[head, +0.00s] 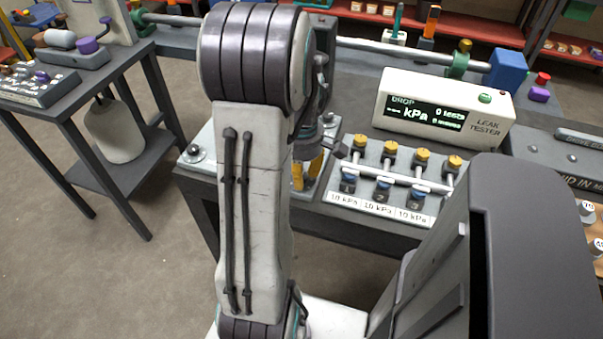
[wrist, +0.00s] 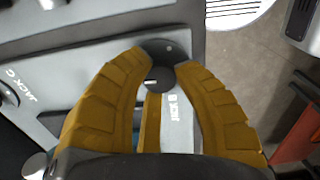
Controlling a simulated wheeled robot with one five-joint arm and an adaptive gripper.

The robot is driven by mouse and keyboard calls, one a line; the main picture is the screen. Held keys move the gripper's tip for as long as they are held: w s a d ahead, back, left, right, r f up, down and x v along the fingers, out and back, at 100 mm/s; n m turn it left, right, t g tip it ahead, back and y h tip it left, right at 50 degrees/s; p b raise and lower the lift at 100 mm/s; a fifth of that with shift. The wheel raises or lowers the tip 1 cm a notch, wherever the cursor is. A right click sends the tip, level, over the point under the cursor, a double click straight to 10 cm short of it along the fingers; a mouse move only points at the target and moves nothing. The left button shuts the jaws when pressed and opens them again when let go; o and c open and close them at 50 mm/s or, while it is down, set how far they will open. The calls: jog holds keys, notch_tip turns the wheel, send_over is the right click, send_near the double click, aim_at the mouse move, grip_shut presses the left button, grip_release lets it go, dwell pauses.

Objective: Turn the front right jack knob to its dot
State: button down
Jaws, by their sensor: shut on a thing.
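In the wrist view the jack knob (wrist: 160,88) is a dark round knob with a short pale line on its top, left of its middle. A dark round piece just above it in the picture carries a small pale dot. A grey plate with printed lettering lies below, partly covered by the fingers. In the head view my gripper (head: 306,174) is down at the plate, partly behind my arm, and the knob is hidden there.
A leak tester (head: 440,108) with a lit display stands at the right. In front of it is a manifold (head: 385,180) with several yellow and blue knobs. Another jack (head: 193,154) sits at the plate's left corner. Open floor lies left of the bench.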

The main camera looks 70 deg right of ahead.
jog(key=shift+a+f+n, duration=0.1)
jog(key=shift+f+n, duration=0.05)
jog(key=shift+n, duration=0.45)
jog(key=c, duration=0.9)
grip_release()
jog(key=shift+r, duration=0.25)
notch_tip(320, 180, up, 12)
jog(key=shift+f, duration=0.15)
dwell(0.4)
